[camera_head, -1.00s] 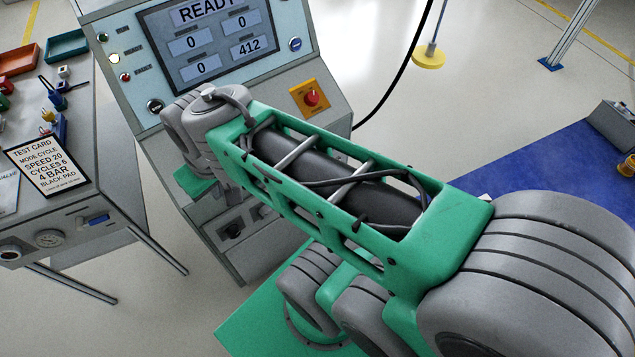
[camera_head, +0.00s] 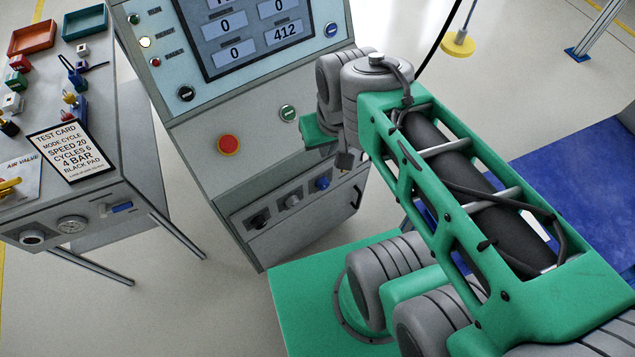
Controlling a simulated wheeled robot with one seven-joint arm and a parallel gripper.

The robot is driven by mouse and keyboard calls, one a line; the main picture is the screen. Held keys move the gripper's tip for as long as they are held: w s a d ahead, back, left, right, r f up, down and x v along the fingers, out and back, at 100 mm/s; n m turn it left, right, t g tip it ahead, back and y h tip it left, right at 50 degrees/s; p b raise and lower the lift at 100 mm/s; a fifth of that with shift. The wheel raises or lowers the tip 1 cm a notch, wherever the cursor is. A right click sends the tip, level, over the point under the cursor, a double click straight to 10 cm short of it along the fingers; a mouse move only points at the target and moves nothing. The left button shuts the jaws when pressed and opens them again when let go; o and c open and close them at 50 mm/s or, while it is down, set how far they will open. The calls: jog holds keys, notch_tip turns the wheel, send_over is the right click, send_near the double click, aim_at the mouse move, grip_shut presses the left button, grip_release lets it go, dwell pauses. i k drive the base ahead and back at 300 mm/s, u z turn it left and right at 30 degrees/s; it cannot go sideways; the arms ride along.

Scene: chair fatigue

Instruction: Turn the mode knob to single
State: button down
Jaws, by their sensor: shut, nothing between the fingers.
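The console has a screen (camera_head: 248,30), a red button (camera_head: 228,145) and a green button (camera_head: 288,113). A bench at left holds a test card (camera_head: 66,150) reading "MODE CYCLE", trays and small parts. A yellow disc (camera_head: 458,43) hangs at upper right.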

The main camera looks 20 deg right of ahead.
aim_at(259, 221)
jog(key=z, duration=0.8)
jog(key=k, duration=1)
jog(key=u, duration=0.95)
